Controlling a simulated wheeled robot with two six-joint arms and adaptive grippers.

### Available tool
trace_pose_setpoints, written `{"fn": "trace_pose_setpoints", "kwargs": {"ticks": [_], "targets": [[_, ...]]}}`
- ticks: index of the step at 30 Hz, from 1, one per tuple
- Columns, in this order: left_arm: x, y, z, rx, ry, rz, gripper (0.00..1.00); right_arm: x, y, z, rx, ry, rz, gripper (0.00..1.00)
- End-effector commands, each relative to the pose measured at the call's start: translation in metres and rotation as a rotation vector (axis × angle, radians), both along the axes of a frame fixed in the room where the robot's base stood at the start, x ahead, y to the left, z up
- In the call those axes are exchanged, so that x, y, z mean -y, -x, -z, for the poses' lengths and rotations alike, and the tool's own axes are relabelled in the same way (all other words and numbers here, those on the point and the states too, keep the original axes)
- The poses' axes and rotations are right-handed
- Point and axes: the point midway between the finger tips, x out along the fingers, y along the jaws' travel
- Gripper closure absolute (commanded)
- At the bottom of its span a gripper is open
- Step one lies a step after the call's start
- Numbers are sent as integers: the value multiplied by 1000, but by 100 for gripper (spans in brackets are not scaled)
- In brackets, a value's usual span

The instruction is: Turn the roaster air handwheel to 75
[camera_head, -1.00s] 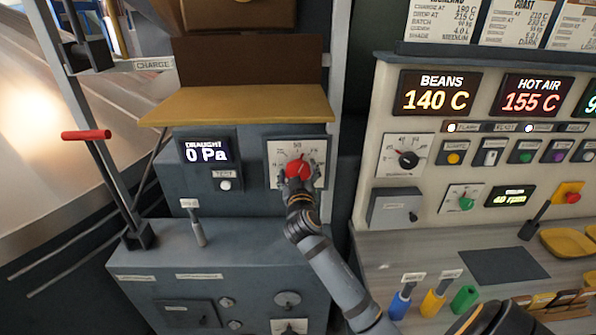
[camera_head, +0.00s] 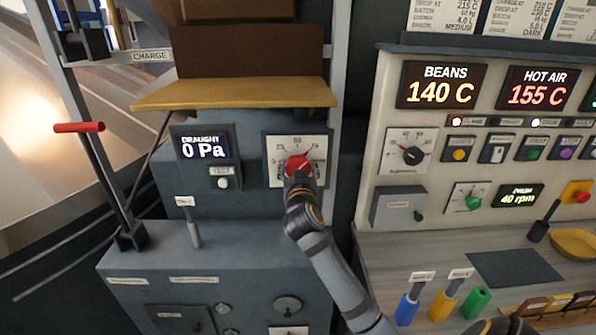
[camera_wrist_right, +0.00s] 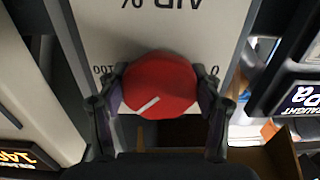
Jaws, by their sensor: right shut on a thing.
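The roaster air handwheel is a red round knob (camera_head: 297,165) on a white dial plate (camera_head: 313,142), below the yellow ledge. Its scale runs over the top, with 50 at the top middle. My right gripper (camera_head: 298,177) is shut on the knob from the front and hides the lower dial. In the right wrist view, the fingers (camera_wrist_right: 160,92) flank the red knob (camera_wrist_right: 165,80) on both sides. The dial is upside down there, with 100 at left and 0 at right. The knob's white mark slants toward the lower left, on the 100 side. My left gripper is not in view.
A draught display (camera_head: 206,148) reading 0 Pa is left of the dial. The yellow ledge (camera_head: 235,95) juts out above it. A lever with a red handle (camera_head: 79,127) stands at far left. The roaster panel (camera_head: 384,100) is at right.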

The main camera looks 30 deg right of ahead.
Motion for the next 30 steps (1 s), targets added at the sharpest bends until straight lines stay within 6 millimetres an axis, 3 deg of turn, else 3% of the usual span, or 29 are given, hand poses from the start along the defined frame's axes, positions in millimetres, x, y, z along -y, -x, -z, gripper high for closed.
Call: {"fn": "trace_pose_setpoints", "kwargs": {"ticks": [1,2,7,18,30], "targets": [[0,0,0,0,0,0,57,0,0,0,-1,-1,0,66],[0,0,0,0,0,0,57,0,0,0,-1,-1,0,31],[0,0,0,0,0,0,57,0,0,0,-1,1,0,10],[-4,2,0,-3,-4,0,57,-3,4,1,-1,0,0,10],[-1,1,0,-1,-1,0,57,-36,60,1,-1,-3,-2,10]]}}
